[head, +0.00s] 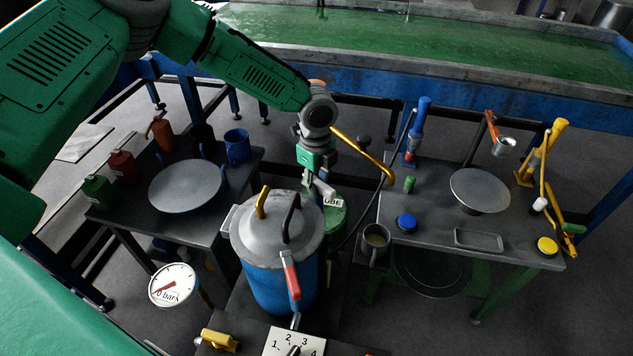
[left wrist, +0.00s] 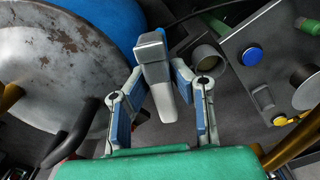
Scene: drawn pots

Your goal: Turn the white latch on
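The white latch (head: 325,191) is a pale grey-white lever on the right side of the blue pot (head: 262,275). In the left wrist view the latch (left wrist: 165,100) has a blocky head and a tapering arm that lies between my fingers. My left gripper (head: 308,180) reaches down to it from above. In the left wrist view my left gripper (left wrist: 157,75) has its two blue-padded fingers spread, one on each side of the latch. I see gaps beside the latch arm; whether a fingertip touches the head is unclear. My right gripper is out of view.
The pot's grey lid (head: 275,222) carries yellow and black handles. A red-gripped lever (head: 291,282) is on its front. A green container (head: 336,218) stands close behind. A curved yellow bar (head: 365,155) is near my wrist. Side tables (head: 440,225) hold a mug, buttons and plates.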

